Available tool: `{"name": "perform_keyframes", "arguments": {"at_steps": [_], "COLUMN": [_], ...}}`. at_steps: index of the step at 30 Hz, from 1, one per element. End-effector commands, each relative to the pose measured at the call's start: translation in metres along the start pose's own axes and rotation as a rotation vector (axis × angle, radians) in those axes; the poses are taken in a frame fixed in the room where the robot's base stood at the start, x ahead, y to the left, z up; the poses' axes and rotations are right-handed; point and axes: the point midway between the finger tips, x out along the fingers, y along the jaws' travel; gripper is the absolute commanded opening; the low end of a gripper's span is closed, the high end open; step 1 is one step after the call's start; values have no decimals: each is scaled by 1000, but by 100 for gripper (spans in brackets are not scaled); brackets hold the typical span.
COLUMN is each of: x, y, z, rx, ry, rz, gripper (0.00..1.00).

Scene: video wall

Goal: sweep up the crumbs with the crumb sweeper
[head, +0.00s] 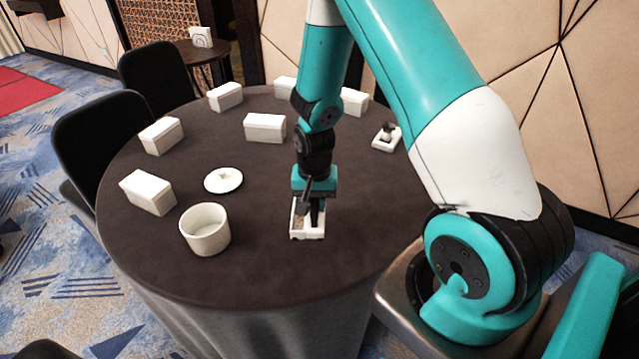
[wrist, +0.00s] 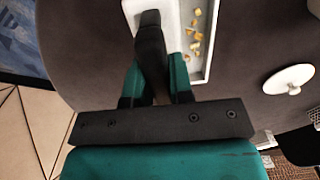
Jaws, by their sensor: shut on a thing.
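The crumb sweeper (head: 307,236) is a white, shallow, tray-like piece at the front right of the round table. In the wrist view its white rim (wrist: 212,45) runs beside my fingers. Several yellowish crumbs (wrist: 195,38) lie within the rim. My gripper (head: 316,212) points down and is shut on the sweeper; in the wrist view its dark fingers (wrist: 151,35) cover part of the white piece. The exact grip, and whether the sweeper touches the cloth, cannot be told.
The dark-clothed table (head: 260,275) also holds a white pot (head: 205,230), a white lid (head: 223,180), several white boxes (head: 265,128) and a small white holder with a dark piece (head: 386,137). Dark chairs (head: 100,135) stand at the left. Cloth right of the sweeper is clear.

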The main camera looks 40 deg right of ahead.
Motion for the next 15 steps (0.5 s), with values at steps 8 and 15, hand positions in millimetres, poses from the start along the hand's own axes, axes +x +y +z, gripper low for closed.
{"name": "perform_keyframes", "arguments": {"at_steps": [8, 15], "x": [-27, -8], "y": [29, 30], "z": [-19, -19], "rx": [454, 479], "ry": [0, 0], "rz": [0, 0], "gripper": [0, 0]}}
